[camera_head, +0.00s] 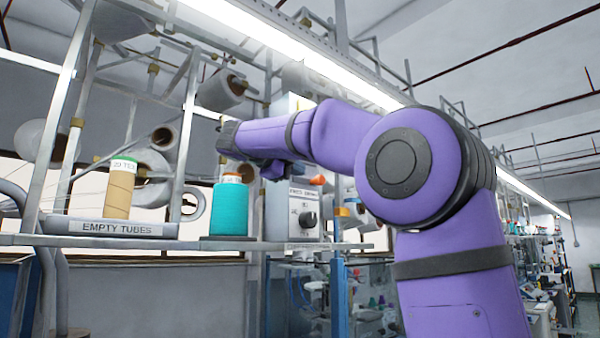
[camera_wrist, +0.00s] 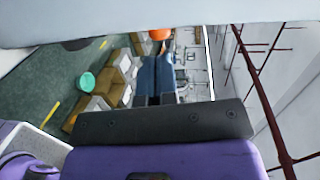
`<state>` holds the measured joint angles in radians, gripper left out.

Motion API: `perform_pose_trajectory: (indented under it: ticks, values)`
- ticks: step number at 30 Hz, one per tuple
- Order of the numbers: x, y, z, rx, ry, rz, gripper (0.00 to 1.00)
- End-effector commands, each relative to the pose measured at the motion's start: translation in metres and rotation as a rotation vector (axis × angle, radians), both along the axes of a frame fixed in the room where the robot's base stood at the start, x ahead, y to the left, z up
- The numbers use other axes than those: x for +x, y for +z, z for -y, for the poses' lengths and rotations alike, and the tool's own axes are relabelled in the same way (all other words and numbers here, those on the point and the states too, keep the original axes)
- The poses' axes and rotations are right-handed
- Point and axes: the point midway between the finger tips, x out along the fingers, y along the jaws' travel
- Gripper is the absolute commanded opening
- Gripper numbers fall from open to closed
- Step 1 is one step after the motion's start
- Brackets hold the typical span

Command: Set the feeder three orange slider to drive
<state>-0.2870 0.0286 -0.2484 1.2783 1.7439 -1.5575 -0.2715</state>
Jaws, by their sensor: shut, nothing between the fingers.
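A pale control box (camera_head: 291,222) with a printed label stands on the shelf. A small orange piece (camera_head: 317,181) sticks out at its upper right; it looks like the slider, but its marks are too small to read. My gripper (camera_head: 226,137) is shut and empty, above and left of the box, over the teal cone. My arm hides part of the box's top. In the wrist view an orange piece (camera_wrist: 160,34) shows beside a pale surface at the top edge; I cannot tell whether it is the same piece.
A teal thread cone (camera_head: 232,210) stands on the shelf left of the box. A tan cone (camera_head: 119,190) stands on the tray labelled EMPTY TUBES (camera_head: 110,229). A dark knob (camera_head: 307,219) is on the box front. Metal frame posts and yarn rolls surround my gripper.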

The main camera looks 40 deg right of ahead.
Motion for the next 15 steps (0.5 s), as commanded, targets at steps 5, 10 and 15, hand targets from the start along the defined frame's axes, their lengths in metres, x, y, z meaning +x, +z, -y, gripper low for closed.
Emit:
perform_pose_trajectory:
  ticks: [5,10,15]
  values:
    - [-0.002,0.004,-0.023,-0.001,0.004,0.001,0.00]
    - [-0.004,0.008,-0.049,0.000,0.005,0.001,0.00]
    - [-0.006,0.012,-0.071,-0.001,0.003,0.002,0.00]
